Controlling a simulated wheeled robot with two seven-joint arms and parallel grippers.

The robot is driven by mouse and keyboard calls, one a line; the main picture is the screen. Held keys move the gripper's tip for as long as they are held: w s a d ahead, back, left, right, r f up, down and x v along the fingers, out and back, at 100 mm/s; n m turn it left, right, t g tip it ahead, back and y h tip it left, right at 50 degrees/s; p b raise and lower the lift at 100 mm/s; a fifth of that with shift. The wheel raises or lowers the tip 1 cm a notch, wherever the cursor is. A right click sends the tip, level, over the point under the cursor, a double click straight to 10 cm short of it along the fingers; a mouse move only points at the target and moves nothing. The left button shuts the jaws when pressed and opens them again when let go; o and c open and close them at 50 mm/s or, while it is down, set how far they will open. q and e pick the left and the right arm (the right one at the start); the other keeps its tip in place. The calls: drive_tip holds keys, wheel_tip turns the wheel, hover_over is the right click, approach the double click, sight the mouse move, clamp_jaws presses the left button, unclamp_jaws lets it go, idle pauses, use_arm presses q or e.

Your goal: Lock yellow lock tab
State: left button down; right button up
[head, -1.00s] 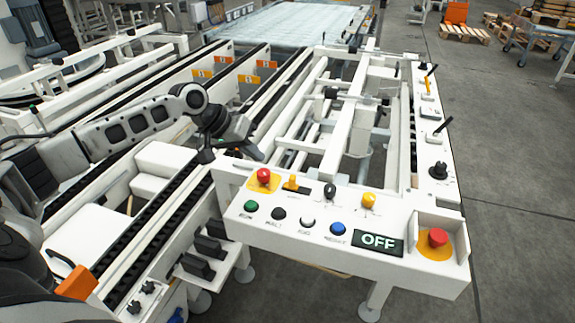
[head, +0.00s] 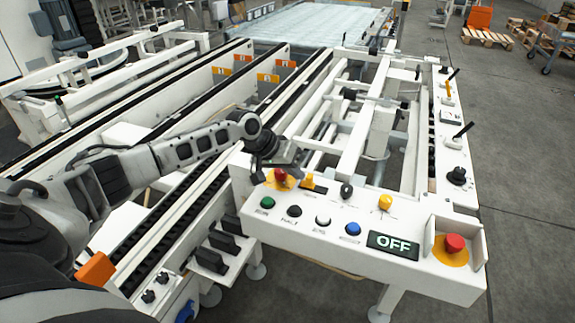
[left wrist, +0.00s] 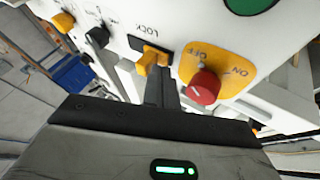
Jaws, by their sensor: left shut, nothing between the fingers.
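The yellow lock tab (head: 308,182) sits on the sloped white control panel (head: 410,268), between the red knob (head: 281,177) and a black knob. In the left wrist view the yellow lock tab (left wrist: 152,57) sticks out of a dark slot beside the printed word LOCK. My left gripper (head: 292,174) is over the panel's left part, by the red knob and the tab. In the left wrist view my left gripper (left wrist: 167,78) is shut and empty, its tips close to the tab; I cannot tell whether they touch. My right gripper is not seen.
The red knob (left wrist: 206,86) on its yellow ON/OFF plate is close beside my fingers. The panel also has a black knob (head: 346,190), a yellow knob (head: 385,202), a row of buttons, an OFF display (head: 393,244) and a red stop button (head: 455,243).

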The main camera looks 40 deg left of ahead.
sight(311, 178)
use_arm(q)
drive_tip(key=shift+f, duration=0.1)
drive_tip(key=shift+w+d+p, duration=0.15)
drive_tip(key=shift+d+p, duration=0.2)
drive_tip(key=shift+d, duration=0.05)
drive_tip(key=shift+w+d+r+p, duration=0.15)
drive_tip(key=shift+d+p, duration=0.25)
drive_tip(key=shift+d, duration=0.2)
drive_tip(key=shift+w+d+r+p, duration=0.1)
drive_tip(key=shift+d+p, duration=0.25)
drive_tip(key=shift+d, duration=0.2)
drive_tip(key=shift+d+f, duration=0.15)
drive_tip(key=shift+d, duration=0.05)
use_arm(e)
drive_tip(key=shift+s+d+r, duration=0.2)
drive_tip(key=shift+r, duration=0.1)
